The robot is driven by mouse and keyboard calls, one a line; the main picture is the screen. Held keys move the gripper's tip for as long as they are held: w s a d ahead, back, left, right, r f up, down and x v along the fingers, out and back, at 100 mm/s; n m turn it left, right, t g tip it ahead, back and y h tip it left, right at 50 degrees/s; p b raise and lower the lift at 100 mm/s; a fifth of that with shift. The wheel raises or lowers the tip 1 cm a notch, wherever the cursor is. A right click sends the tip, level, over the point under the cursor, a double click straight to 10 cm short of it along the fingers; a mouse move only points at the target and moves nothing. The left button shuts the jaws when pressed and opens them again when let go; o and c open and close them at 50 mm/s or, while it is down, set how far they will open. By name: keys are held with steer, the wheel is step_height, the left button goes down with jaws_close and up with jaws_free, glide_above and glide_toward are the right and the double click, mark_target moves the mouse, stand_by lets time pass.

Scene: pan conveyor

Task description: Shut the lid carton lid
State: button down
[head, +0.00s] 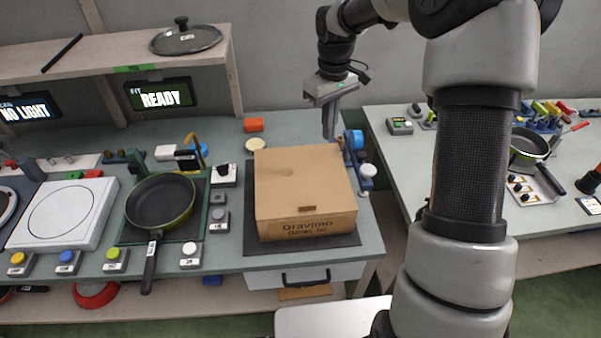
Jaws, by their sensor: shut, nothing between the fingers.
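The brown carton (306,226) stands on a dark mat on the bench, in the middle of the head view. Its lid (300,178) lies over the top and looks flat. Whether the lid's edges sit fully down cannot be told from here. Printed words show on the carton's front face. My gripper (329,136) is shut and empty, pointing down just beyond the carton's back right corner. It looks apart from the lid, though the exact gap is hard to judge.
A blue and white device (366,175) stands close by the carton's right side. A pan (160,201) sits to the left, near labelled buttons. A shelf (110,62) with a glass lid (185,38) is at back left.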

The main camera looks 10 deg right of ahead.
steer(key=shift+f+b, duration=2.3)
steer(key=shift+f, duration=1.85)
stand_by(1.4)
stand_by(0.4)
step_height(320, 180, up, 8)
steer(key=p, duration=0.6)
stand_by(0.3)
step_height(320, 180, up, 8)
steer(key=t, duration=0.1)
glide_above(326, 165)
steer(key=s, duration=0.4)
steer(key=s+r+m+t+h+p, duration=0.1)
steer(key=s+r+m+t+p, duration=0.15)
steer(key=s+r, duration=0.65)
steer(key=s+r+m+t+y, duration=0.1)
steer(key=s+r+m+t, duration=0.1)
steer(key=s, duration=1.4)
steer(key=shift+r+m, duration=0.4)
steer(key=shift+m, duration=0.35)
